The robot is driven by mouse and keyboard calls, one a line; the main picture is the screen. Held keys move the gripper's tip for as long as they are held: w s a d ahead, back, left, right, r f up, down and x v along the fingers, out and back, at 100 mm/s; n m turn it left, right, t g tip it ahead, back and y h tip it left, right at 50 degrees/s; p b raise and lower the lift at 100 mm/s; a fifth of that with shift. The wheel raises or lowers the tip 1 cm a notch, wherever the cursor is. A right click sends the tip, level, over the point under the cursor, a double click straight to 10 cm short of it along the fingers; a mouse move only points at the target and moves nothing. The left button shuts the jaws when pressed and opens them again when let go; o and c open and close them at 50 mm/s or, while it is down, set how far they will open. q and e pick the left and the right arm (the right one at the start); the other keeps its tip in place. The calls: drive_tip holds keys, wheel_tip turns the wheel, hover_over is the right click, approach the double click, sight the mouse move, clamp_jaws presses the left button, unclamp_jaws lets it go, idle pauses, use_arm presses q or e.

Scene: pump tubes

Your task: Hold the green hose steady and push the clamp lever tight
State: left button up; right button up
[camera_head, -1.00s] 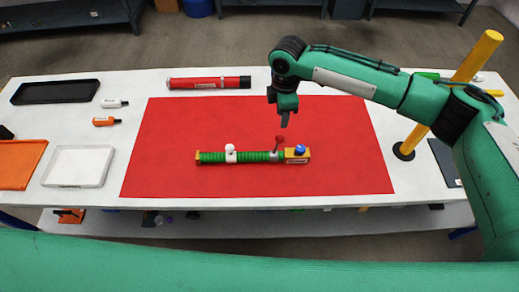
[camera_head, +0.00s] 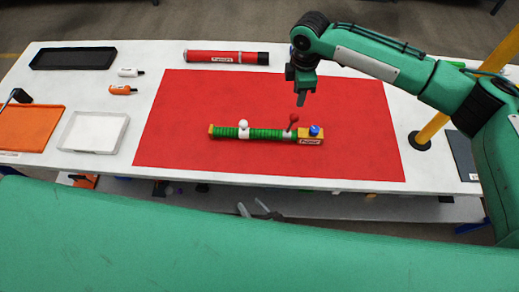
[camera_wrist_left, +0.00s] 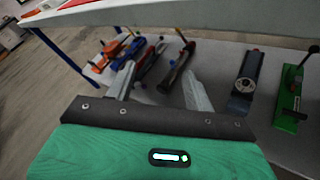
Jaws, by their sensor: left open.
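The green hose (camera_head: 264,134) lies across the red mat (camera_head: 190,160), with a yellow block (camera_head: 311,135) at its right end. The clamp lever (camera_head: 292,121) has a red knob and stands up near that block. A white-knobbed fitting (camera_head: 244,129) sits further left on the hose. My left gripper (camera_head: 258,210) is at the table's front edge, below the hose in the head view. Its fingers are spread and empty in the left wrist view (camera_wrist_left: 162,88). My right gripper (camera_head: 301,98) hangs just behind the lever, apart from it; its finger gap is hidden.
A red tube (camera_head: 226,57) lies behind the mat. A black tray (camera_head: 74,58), white tray (camera_head: 94,137) and orange tray (camera_head: 30,130) are at the left. A yellow post (camera_head: 431,131) stands at the right. Several tools lie on the lower shelf (camera_wrist_left: 222,70).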

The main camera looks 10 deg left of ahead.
use_arm(q)
drive_tip(key=w+d+r+t+y, duration=0.2)
drive_tip(key=d+r, duration=0.1)
drive_tip(key=r, duration=0.7)
drive_tip(key=n+t, duration=0.1)
drive_tip(key=n, duration=0.2)
approach(244, 125)
drive_tip(key=shift+s+d+f+h, duration=0.2)
drive_tip(key=shift+s+f+h, duration=0.1)
drive_tip(key=shift+s+h, duration=0.1)
drive_tip(key=shift+w+a+r, duration=0.1)
drive_tip(key=shift+w+a, duration=0.2)
drive_tip(key=shift+w, duration=0.25)
drive_tip(key=x, duration=1.2)
drive_tip(key=shift+w+a, duration=0.25)
drive_tip(key=shift+w, duration=0.05)
drive_tip(key=shift+c, duration=0.3)
